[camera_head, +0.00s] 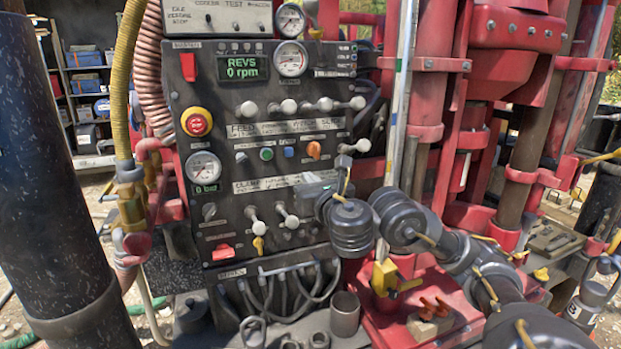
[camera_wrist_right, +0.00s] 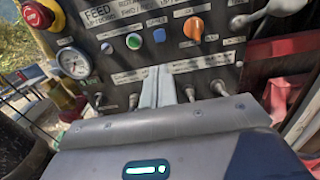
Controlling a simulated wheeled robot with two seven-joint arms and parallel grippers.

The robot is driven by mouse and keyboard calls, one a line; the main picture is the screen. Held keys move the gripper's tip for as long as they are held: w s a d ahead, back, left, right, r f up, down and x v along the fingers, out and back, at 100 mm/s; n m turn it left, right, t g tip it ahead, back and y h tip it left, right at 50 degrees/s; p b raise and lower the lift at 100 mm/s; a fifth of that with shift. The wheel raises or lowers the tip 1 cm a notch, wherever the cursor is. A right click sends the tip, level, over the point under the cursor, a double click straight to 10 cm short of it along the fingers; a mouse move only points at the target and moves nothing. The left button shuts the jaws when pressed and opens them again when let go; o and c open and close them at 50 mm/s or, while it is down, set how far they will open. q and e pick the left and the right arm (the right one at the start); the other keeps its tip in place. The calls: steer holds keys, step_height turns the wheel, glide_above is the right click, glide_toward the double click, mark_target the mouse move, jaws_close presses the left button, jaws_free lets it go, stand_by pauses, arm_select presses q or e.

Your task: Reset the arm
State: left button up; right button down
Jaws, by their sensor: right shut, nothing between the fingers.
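My right arm reaches in from the lower right in the head view. Its gripper (camera_head: 312,188) is in front of the lower right part of the dark control panel (camera_head: 222,104), partly hidden behind my own wrist. In the right wrist view the two pale fingers (camera_wrist_right: 158,86) are together with nothing between them. They point at the panel's lower row of levers, below the green button (camera_wrist_right: 133,41) and the orange knob (camera_wrist_right: 193,28). I cannot tell whether the fingertips touch the panel. My left gripper is not in view.
A red emergency stop (camera_head: 197,122) and a pressure gauge (camera_head: 203,169) sit on the panel's left. Small levers (camera_head: 289,106) stick out of it. Red rig columns (camera_head: 431,70) stand close on the right. A yellow hose (camera_head: 124,80) hangs at left.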

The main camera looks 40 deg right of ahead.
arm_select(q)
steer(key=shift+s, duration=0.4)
